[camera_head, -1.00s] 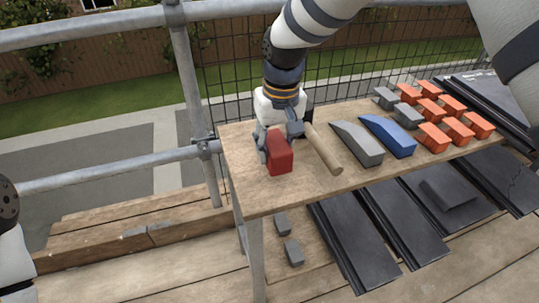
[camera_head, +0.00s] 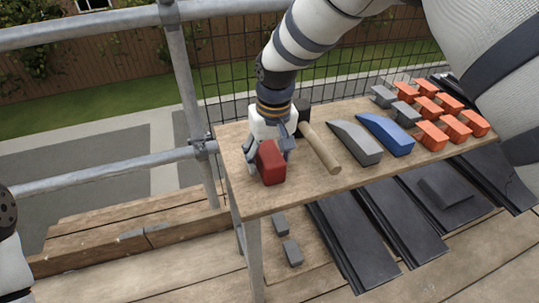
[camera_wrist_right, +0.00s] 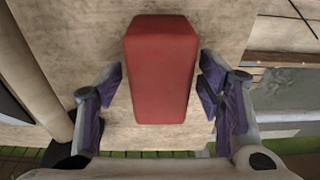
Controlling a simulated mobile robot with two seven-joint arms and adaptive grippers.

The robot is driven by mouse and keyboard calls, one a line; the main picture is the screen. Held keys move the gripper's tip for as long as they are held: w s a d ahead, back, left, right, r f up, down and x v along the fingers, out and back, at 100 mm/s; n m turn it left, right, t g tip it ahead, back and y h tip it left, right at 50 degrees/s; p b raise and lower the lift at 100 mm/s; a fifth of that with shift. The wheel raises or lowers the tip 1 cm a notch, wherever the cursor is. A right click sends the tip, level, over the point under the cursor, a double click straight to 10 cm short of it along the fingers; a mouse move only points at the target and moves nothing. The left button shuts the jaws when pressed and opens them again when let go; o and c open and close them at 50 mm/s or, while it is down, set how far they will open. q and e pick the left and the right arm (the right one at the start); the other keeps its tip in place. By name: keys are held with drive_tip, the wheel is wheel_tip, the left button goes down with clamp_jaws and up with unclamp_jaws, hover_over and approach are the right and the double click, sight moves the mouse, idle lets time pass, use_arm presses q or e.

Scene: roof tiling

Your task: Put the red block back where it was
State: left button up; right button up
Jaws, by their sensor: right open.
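The red block (camera_head: 271,163) lies on the wooden table (camera_head: 245,195) near its left end. It also fills the middle of the right wrist view (camera_wrist_right: 160,70). My right gripper (camera_head: 270,152) is down at the block, coming from behind it. Its fingers (camera_wrist_right: 160,90) stand on both sides of the block, with a narrow gap visible on each side, so it is open. My left gripper is not visible; only part of my left arm shows at the left edge of the head view.
A hammer with a wooden handle (camera_head: 320,148) lies just right of the block. A grey wedge (camera_head: 355,143), a blue wedge (camera_head: 386,134) and several orange and grey blocks (camera_head: 432,136) lie further right. Dark tiles (camera_head: 362,240) lie below the table's front edge. The table's front left is clear.

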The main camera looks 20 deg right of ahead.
sight(273, 157)
wheel_tip(273, 157, up, 12)
drive_tip(key=s+p, duration=0.1)
drive_tip(key=shift+s+r, duration=0.15)
drive_tip(key=shift+s, duration=0.05)
drive_tip(key=shift+d, duration=0.15)
